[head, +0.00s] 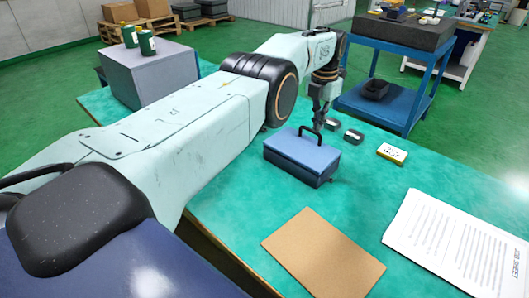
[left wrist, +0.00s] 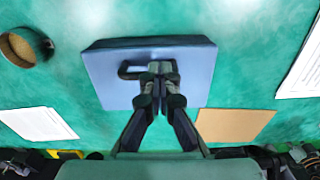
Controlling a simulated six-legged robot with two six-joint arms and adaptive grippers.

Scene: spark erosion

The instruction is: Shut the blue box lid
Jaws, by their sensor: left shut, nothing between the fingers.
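The blue box (head: 293,178) stands on the green table, with a dark body and a blue lid (head: 300,152). The lid lies down over the body and looks flat; I cannot tell whether a thin gap remains. A black handle (head: 310,133) rises near the lid's far edge. My left gripper (head: 318,124) is shut and empty, pointing down at the lid by the handle. In the left wrist view the lid (left wrist: 110,85) fills the middle, and the closed fingertips (left wrist: 160,70) are beside the handle (left wrist: 130,70). Contact cannot be told. My right gripper is out of view.
A brown sheet (head: 323,255) and a printed paper (head: 465,240) lie in front and right of the box. A grey box (head: 148,75) carries green cans (head: 147,43). Table around is mostly clear.

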